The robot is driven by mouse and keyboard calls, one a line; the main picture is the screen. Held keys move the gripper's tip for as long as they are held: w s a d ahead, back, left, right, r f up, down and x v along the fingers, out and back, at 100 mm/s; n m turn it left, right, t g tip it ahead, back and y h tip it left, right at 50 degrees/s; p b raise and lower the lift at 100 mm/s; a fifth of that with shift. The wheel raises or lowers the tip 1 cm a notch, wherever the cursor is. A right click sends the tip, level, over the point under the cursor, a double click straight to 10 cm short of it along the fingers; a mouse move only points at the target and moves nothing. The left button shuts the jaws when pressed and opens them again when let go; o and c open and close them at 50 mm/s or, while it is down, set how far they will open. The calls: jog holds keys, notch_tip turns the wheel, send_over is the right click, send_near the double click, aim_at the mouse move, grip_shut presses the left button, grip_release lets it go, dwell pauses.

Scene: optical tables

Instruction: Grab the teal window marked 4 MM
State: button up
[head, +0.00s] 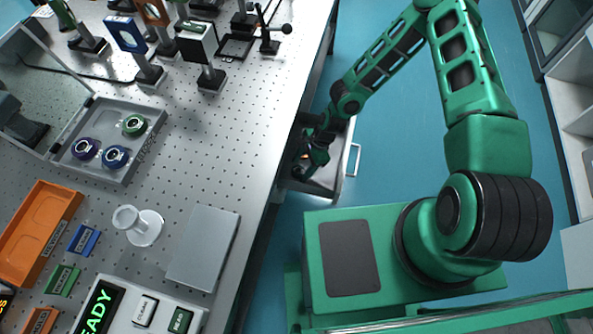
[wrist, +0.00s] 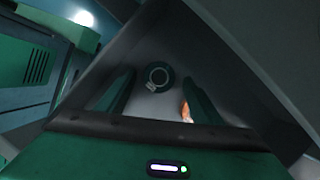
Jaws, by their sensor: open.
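My gripper (wrist: 157,92) is open in the wrist view, with one dark green finger on each side and nothing held between them. Beyond the fingers, a small round dark teal window (wrist: 159,76) with a pale ring lies on a grey surface, roughly centred between them. A small pale mark shows at its lower left, too small to read. In the head view my gripper (head: 310,158) reaches down into an open grey drawer (head: 328,180) at the table's side. The window there is hidden by my arm.
A grey tray (head: 98,172) on the optical table holds a green, a blue and a purple round part. Drawer walls (wrist: 245,50) stand close around my gripper. An orange thing (wrist: 186,111) shows beside the right finger. Optical mounts (head: 205,55) stand at the back.

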jog(key=c, duration=1.2)
jog(key=shift+c, duration=0.2)
